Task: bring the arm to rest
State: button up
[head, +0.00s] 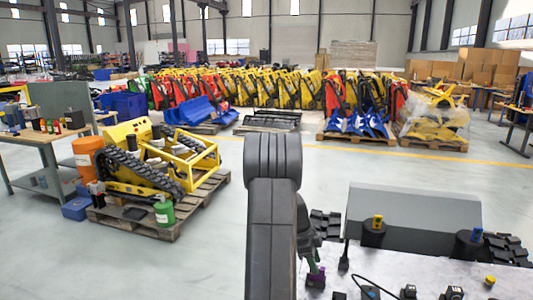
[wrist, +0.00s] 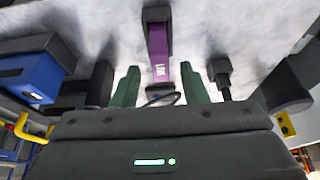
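My gripper (wrist: 160,72) shows in the wrist view with its two green fingers spread apart. A purple block-like item (wrist: 158,45) with a dark cap and white lettering shows between the fingers, with a gap on each side. I cannot tell how far beyond the fingertips it is. In the head view my dark arm rises in the middle, and my gripper is partly hidden behind it. The purple item also shows there, low beside the arm (head: 317,278), over a pale worktop (head: 335,290).
Dark cylinders (head: 373,235) with yellow and blue tops, small dark parts and a cable stand on the worktop. A long grey box (head: 415,211) is behind it. A yellow tracked machine (head: 140,170) sits on a pallet at left. Open floor lies beyond.

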jog(key=x, duration=0.3)
jog(key=shift+f+b, duration=0.3)
jog(key=shift+f, duration=0.05)
notch_tip(320, 180, up, 10)
jog(key=shift+r+b, duration=0.1)
jog(key=shift+b, duration=0.25)
jog(key=shift+a+n, duration=0.25)
jog(key=shift+n, duration=0.05)
jog(key=s+a+f+n+t+y+b, duration=0.1)
jog(key=a+f+n+t+y, duration=0.1)
jog(key=a+f+n, duration=0.4)
jog(key=s+a+f+n+t+y+b, duration=0.1)
jog(key=s+a+f+n+t+y, duration=0.1)
jog(key=a+f+n, duration=0.5)
jog(key=shift+a+f+n+t, duration=0.3)
jog(key=shift+a+n+t, duration=0.85)
jog(key=shift+n, duration=2.65)
